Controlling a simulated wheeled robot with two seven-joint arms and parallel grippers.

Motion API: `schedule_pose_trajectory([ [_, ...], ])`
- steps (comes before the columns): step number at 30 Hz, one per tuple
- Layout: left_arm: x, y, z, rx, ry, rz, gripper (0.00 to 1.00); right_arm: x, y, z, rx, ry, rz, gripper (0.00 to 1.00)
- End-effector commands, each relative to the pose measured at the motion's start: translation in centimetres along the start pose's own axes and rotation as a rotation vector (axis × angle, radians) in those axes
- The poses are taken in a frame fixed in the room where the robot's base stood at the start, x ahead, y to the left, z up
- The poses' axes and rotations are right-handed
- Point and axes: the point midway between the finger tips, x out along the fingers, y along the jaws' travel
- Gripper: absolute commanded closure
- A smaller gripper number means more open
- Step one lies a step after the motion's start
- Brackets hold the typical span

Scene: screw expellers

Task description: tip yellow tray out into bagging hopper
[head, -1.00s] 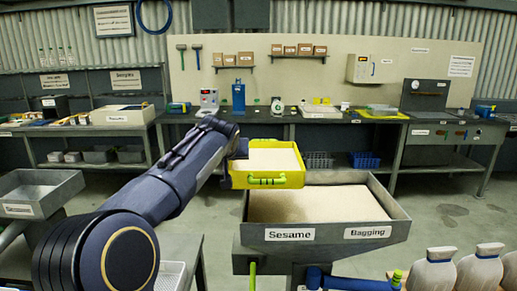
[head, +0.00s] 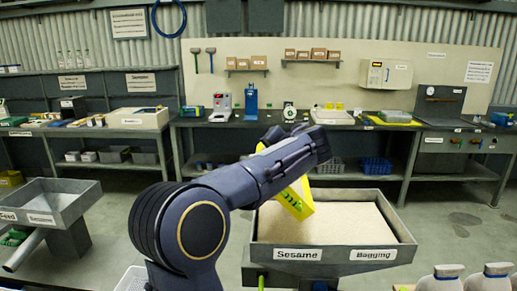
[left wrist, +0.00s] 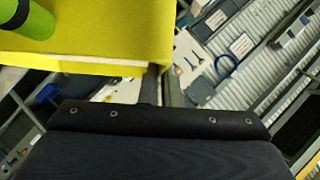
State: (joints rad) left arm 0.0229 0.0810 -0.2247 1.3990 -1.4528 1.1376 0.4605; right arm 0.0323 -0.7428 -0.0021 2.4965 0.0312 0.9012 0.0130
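The yellow tray (head: 303,196) is tilted steeply over the left part of the bagging hopper, partly hidden behind my left arm. The grey hopper (head: 405,243) bears the labels "Sesame" and "Bagging" and holds a broad bed of pale seed (head: 345,222). My left gripper is hidden behind the arm in the head view. In the left wrist view, its fingers (left wrist: 163,86) are at the edge of the yellow tray (left wrist: 110,30), closed on it. A pale strip shows along the tray's edge there. How much seed is left inside is hidden. My right gripper is not in view.
A second grey hopper (head: 85,192) labelled "Feed" stands at the left. White bags (head: 440,280) stand at the front right. A workbench (head: 400,126) with scales and boxes runs along the back. Open floor lies right of the hopper.

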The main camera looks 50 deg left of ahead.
Motion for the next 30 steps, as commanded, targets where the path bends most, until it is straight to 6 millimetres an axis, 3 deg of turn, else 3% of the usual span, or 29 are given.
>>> schedule_pose_trajectory([
  [1,-0.7,-0.2,-1.1,0.036,0.003,-0.022,1.00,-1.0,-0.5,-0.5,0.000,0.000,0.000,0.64],
  [9,-2.9,0.7,-4.2,0.223,0.003,-0.151,1.00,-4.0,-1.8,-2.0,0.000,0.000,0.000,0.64],
  [18,-4.3,3.3,-6.4,0.390,0.003,-0.269,1.00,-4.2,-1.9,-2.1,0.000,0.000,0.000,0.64],
  [30,-5.0,4.2,-7.3,0.462,0.001,-0.320,1.00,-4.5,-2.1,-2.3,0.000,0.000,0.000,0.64],
])
